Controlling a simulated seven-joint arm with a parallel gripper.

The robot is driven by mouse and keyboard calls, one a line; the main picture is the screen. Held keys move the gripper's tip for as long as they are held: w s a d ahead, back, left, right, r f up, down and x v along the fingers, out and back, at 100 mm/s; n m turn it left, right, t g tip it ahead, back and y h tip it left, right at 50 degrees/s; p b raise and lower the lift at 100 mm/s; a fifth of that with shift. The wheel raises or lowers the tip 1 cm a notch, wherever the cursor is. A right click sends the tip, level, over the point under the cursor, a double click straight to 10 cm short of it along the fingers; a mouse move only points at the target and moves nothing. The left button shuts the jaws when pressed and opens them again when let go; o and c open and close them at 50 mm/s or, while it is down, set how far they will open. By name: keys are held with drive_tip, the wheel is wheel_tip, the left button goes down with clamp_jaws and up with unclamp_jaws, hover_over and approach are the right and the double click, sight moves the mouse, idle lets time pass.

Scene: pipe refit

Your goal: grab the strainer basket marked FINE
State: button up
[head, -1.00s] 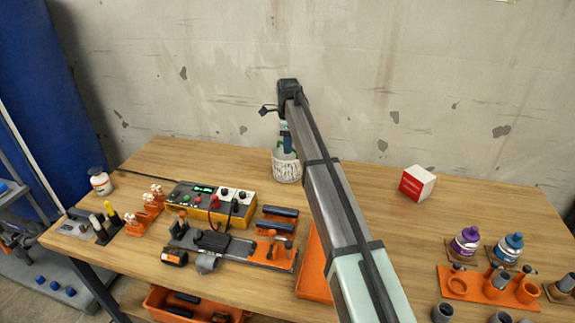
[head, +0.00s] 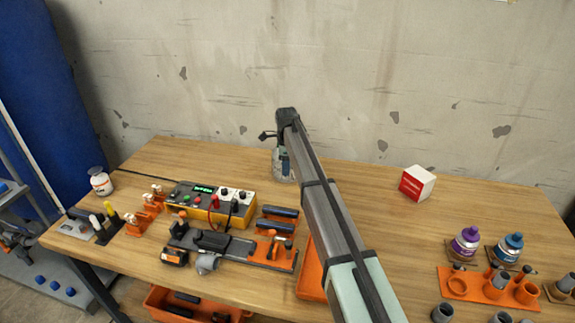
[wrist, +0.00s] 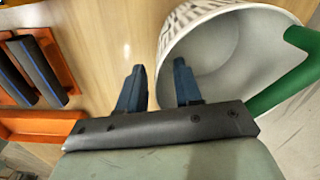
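A white strainer basket (wrist: 215,60) with a dark pattern on its outside and a green handle (wrist: 295,75) fills the upper right of the wrist view. Its open mouth faces the camera. No FINE marking is readable. In the head view the basket (head: 281,178) stands at the back middle of the table, mostly hidden by my arm's end. My gripper (wrist: 158,80) is open at the basket's left rim. The left finger is outside the wall and the right finger is over the mouth, with the rim between them. I cannot tell whether either finger touches it.
An orange tray (head: 311,275) lies in front of the basket, partly under my arm. A yellow control box (head: 212,203) and black cylinders (head: 280,212) are to the left. A red and white box (head: 417,183) is to the right. The table between basket and box is clear.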

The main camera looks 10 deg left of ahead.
drive_tip(key=shift+c, duration=0.2)
clamp_jaws()
idle(0.4)
